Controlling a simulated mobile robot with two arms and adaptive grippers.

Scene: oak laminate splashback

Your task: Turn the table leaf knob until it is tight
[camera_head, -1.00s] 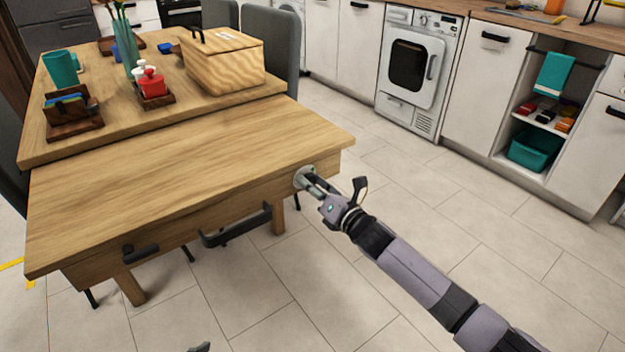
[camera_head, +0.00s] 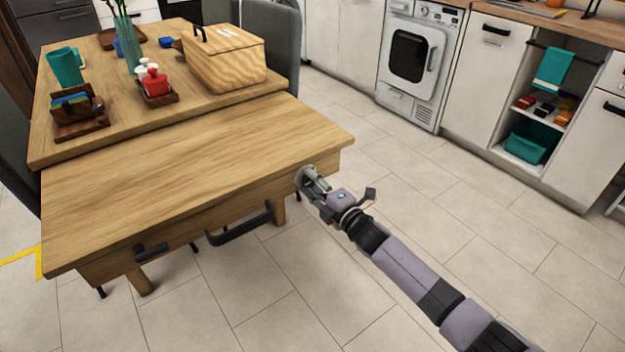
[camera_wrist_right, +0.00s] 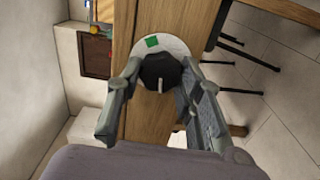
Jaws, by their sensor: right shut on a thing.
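The table leaf knob (camera_wrist_right: 157,72) is black with a white line, which points down in the right wrist view. It sits in front of a pale round plate (camera_wrist_right: 175,45) with a green mark (camera_wrist_right: 152,41) above the knob. In the head view the plate (camera_head: 303,175) is on the leaf's edge, near its right corner, and the gripper mostly hides the knob. My right gripper (camera_wrist_right: 160,70) is shut on the knob, one finger on each side; it also shows in the head view (camera_head: 313,185). My left gripper is out of view.
Tiled floor is clear to the right.

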